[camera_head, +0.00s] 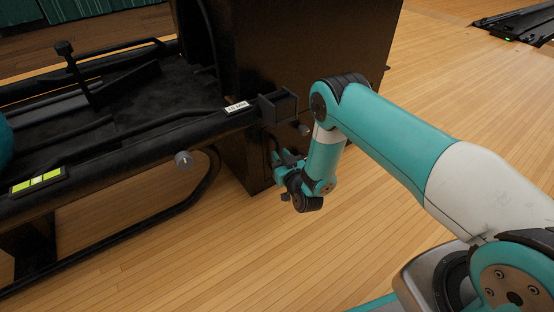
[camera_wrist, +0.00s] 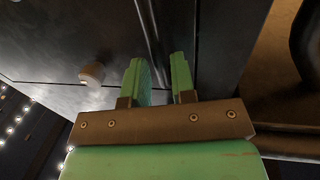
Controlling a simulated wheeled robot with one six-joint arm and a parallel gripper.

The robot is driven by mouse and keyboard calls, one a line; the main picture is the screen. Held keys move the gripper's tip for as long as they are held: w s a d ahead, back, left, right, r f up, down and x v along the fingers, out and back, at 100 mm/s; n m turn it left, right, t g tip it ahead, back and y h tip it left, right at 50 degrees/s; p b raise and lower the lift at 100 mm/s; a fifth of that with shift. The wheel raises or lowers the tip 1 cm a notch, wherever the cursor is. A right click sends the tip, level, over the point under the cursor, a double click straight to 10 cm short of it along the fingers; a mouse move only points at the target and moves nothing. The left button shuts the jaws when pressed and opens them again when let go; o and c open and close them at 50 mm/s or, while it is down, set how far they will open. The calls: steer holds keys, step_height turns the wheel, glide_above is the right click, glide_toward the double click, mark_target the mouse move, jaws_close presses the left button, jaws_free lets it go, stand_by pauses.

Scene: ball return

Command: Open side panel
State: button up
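The dark ball return cabinet (camera_head: 285,55) stands at the top middle of the head view. Its dark side panel (camera_wrist: 75,35) fills the left of the wrist view, with a pale round knob (camera_wrist: 92,74) on it. In the head view my gripper (camera_head: 279,162) is low beside the cabinet, partly hidden by my wrist.
The ball return's dark rack (camera_head: 120,115) extends left, with a grey round knob (camera_head: 184,160) on its side and a teal ball (camera_head: 4,143) at the edge. A box-shaped bracket (camera_head: 278,106) juts out above my gripper. The wood floor (camera_head: 200,255) in front is clear.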

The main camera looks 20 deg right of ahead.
steer(key=shift+w+a+b, duration=0.15)
steer(key=shift+w+b, duration=0.7)
steer(key=shift+w, duration=0.45)
jaws_close()
steer(key=shift+s, duration=0.15)
